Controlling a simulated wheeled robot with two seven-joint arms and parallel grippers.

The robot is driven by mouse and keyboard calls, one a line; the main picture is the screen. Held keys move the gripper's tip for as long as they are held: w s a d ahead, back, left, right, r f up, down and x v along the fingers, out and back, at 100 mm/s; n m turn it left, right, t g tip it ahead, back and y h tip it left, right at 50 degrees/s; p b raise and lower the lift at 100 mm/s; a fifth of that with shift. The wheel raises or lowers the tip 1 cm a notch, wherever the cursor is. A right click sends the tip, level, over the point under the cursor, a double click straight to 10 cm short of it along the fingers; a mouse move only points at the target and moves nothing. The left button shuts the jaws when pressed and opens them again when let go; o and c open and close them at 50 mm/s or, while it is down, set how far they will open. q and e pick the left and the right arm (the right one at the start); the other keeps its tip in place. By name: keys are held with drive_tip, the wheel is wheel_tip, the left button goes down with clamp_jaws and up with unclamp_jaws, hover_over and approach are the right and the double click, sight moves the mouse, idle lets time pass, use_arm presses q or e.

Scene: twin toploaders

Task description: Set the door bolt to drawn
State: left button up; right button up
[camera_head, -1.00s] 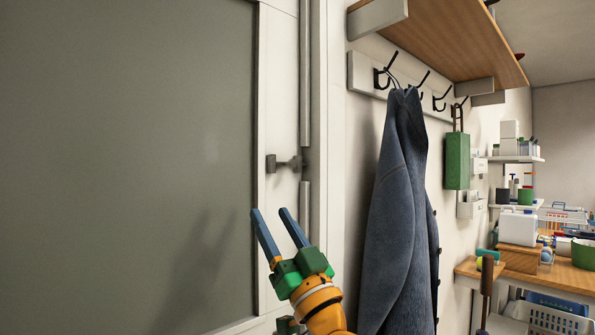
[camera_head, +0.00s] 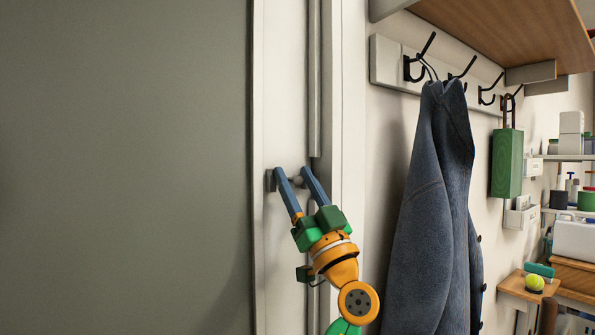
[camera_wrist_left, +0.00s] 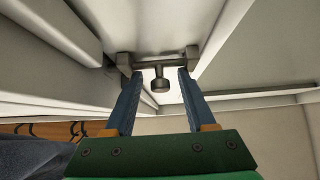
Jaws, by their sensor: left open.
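The door bolt (camera_head: 270,181) is a small dark metal fitting on the white edge of the grey door (camera_head: 120,160). In the left wrist view the bolt (camera_wrist_left: 158,66) shows as a metal bar between two brackets, with a round-ended knob standing out from its middle. My left gripper (camera_head: 292,170) is open, its blue fingers reaching up to the bolt and partly hiding it in the head view. In the left wrist view the fingers (camera_wrist_left: 159,76) stand one on each side of the knob, with gaps showing between. My right gripper is not in view.
A blue coat (camera_head: 430,200) hangs from a hook rail (camera_head: 388,62) right of the door frame. A green block (camera_head: 507,162) hangs beside it, and a wooden shelf (camera_head: 510,35) juts out above. The space before the door panel is clear.

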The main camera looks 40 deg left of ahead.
use_arm(q)
drive_tip(key=shift+w+f, duration=0.1)
drive_tip(key=shift+w, duration=0.1)
drive_tip(key=shift+d, duration=0.1)
drive_tip(key=shift+c, duration=1.1)
drive_tip(key=shift+s, duration=0.25)
clamp_jaws()
